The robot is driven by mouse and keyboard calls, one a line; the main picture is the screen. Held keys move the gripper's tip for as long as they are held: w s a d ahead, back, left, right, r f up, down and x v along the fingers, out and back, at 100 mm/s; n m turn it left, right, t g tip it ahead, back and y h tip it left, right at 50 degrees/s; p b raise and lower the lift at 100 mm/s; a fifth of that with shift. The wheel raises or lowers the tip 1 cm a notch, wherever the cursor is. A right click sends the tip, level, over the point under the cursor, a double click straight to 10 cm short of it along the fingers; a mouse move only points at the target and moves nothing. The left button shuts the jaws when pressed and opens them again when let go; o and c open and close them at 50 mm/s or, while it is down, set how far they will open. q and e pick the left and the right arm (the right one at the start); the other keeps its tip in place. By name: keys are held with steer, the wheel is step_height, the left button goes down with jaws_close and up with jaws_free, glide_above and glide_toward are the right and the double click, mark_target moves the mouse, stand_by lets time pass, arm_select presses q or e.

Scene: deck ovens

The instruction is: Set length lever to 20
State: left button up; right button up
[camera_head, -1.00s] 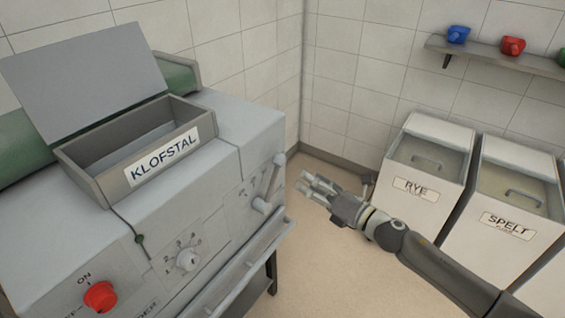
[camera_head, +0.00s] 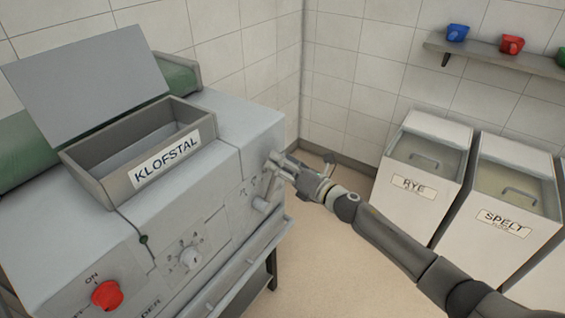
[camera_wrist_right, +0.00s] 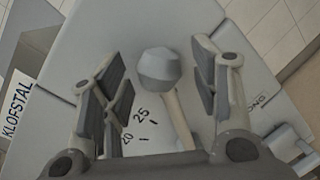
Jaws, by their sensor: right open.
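The length lever (camera_wrist_right: 160,70) shows in the right wrist view as a pale stalk with a grey faceted knob. Its knob lies between the two open fingers of my right gripper (camera_wrist_right: 160,85), with a gap on both sides. Scale marks 25 and 20 show on the machine face beside the stalk; the stalk is nearer the 25. In the head view my right gripper (camera_head: 279,166) is at the right end of the machine's front (camera_head: 225,150) and covers part of the lever. My left gripper is not in view.
The machine has an open-lidded box (camera_head: 155,150) labelled KLOFSTAL, a red knob (camera_head: 106,295) and a white dial (camera_head: 190,258). RYE (camera_head: 412,188) and SPELT (camera_head: 503,222) bins stand at the right. Floor shows between machine and bins.

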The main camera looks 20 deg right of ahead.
jaws_close()
stand_by(0.5)
steer(key=shift+a, duration=0.1)
